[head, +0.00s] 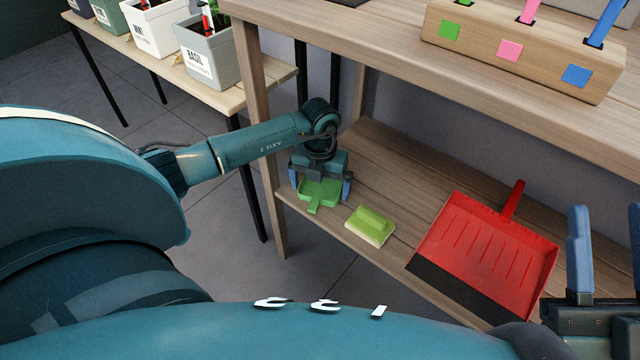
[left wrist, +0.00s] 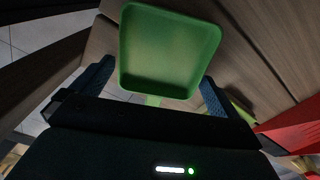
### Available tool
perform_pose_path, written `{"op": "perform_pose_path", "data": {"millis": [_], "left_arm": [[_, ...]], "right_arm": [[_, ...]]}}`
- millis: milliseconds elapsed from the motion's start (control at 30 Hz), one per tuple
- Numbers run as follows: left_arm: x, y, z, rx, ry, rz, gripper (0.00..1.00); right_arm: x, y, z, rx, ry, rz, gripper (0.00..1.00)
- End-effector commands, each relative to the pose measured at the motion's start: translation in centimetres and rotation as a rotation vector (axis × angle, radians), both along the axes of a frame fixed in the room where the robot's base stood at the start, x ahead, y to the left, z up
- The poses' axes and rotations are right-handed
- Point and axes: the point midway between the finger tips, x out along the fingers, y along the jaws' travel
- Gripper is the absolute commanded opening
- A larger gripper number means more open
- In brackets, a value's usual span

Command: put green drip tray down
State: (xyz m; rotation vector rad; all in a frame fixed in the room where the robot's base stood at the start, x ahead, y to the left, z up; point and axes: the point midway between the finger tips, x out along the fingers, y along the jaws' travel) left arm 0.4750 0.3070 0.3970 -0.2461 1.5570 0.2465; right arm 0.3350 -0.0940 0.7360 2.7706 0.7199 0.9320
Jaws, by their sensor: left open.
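The green drip tray (head: 320,192) is on the lower wooden shelf near its left end, with its small tab towards the shelf's front edge. It also shows in the left wrist view (left wrist: 170,50), empty and open side facing the camera. My left gripper (head: 320,184) is open, with one blue finger on each side of the tray. In the left wrist view both fingers (left wrist: 155,90) look spread apart from the tray. Exact contact under the tray is hidden. My right gripper (head: 606,232) is open and empty at the right edge of the head view.
A green-and-cream sponge or brush (head: 371,226) lies right of the tray, then a red dustpan (head: 485,257). The upper shelf (head: 350,40) overhangs behind and carries a wooden block (head: 520,50). Planters (head: 208,58) stand on a bench at the upper left.

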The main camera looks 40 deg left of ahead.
Motion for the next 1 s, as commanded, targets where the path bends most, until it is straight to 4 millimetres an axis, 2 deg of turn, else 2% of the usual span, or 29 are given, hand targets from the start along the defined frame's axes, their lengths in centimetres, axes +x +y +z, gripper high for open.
{"op": "perform_pose_path", "data": {"millis": [67,200,500,700,1000], "left_arm": [[0.1,0.0,1.4,0.001,-0.003,0.000,1.00],[0.1,0.1,4.4,0.001,-0.004,0.000,1.00],[0.1,0.0,10.2,0.000,-0.003,-0.001,1.00],[0.0,0.0,11.8,0.000,-0.001,0.000,1.00],[0.0,0.0,11.9,0.000,-0.001,0.000,1.00]], "right_arm": [[0.1,0.0,0.3,0.000,0.025,0.000,0.36],[-0.1,0.2,-2.1,0.017,0.187,-0.004,0.36],[-1.1,0.5,-5.0,0.031,0.401,-0.010,0.36],[-1.1,0.5,-5.4,0.021,0.417,-0.020,0.36],[-1.1,0.4,-5.5,0.020,0.417,-0.021,0.36]]}}
